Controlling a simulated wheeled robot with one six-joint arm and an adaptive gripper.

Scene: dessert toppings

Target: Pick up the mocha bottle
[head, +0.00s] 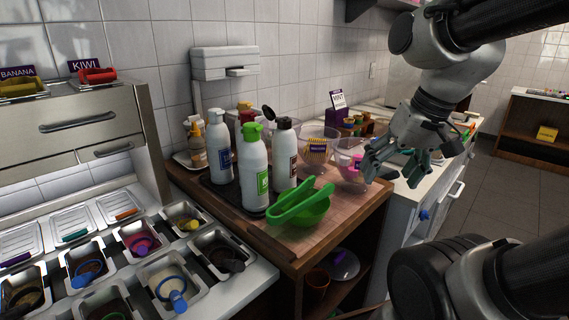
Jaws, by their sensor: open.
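Three white squeeze bottles stand upright on a dark tray (222,196) on the wooden counter. One has a dark cap and a brownish label (285,158); it looks like the mocha bottle, but I cannot read the label. The bottle with a green cap and green label (255,175) stands to its left and nearer. The bottle with a blue label (219,150) stands farther left. My gripper (393,174) is open and empty, right of the bottles near the counter's right edge, clearly apart from them.
A green bowl (312,212) with green tongs (297,203) sits in front of the bottles. Clear bowls (318,143) stand between the bottles and my gripper. Smaller sauce bottles (196,148) stand behind left. Topping bins (165,285) fill the lower left. Tiled wall lies behind.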

